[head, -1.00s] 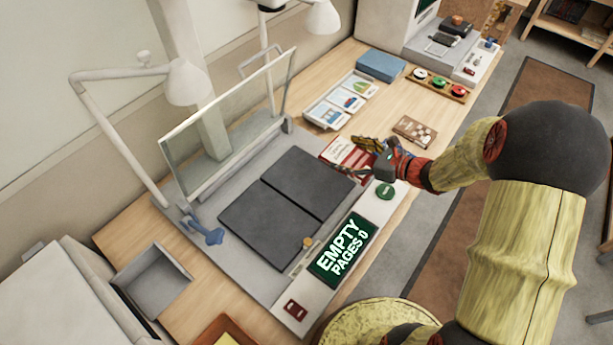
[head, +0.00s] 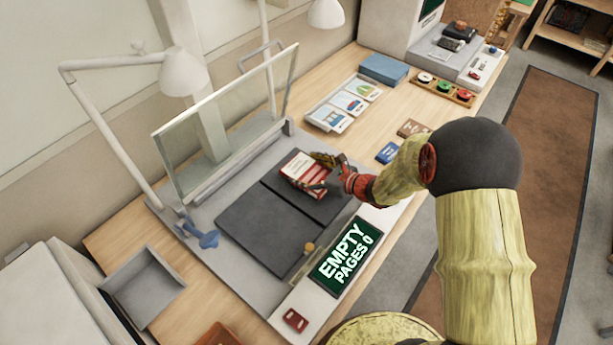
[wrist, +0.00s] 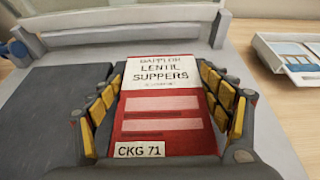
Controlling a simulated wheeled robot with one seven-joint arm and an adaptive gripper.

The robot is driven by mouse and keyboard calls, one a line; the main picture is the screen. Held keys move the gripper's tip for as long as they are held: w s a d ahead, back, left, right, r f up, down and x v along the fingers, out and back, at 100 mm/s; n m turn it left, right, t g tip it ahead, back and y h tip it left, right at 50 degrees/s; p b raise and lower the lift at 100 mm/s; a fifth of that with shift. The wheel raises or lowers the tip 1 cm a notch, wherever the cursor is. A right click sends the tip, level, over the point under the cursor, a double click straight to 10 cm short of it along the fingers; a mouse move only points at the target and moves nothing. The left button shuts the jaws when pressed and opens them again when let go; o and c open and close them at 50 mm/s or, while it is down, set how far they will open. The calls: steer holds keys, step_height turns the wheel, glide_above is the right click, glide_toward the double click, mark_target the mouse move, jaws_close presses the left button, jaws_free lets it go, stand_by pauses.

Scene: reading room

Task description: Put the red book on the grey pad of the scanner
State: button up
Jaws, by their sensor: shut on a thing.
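The red book (head: 303,172) has a white title band reading "LENTIL SUPPERS" and a label "CKG 71". My gripper (head: 324,174) is shut on it; in the wrist view the yellow-padded fingers press on both sides of the book (wrist: 163,110). The book is over the far right part of the scanner's dark grey pad (head: 262,232). I cannot tell whether it touches the pad. The scanner's glass plate (head: 228,125) stands tilted up behind the pad. Its green display (head: 345,257) reads "EMPTY PAGES 0".
A blue book (head: 388,152) and a brown book (head: 412,128) lie right of the scanner. A card tray (head: 343,105) stands behind them. Lamps (head: 183,75) overhang the glass.

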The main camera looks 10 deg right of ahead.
steer(key=shift+d+f+b, duration=0.1)
steer(key=shift+f+b, duration=0.25)
steer(key=shift+f, duration=0.8)
steer(key=shift+f, duration=0.2)
steer(key=o, duration=1.4)
steer(key=shift+c, duration=0.2)
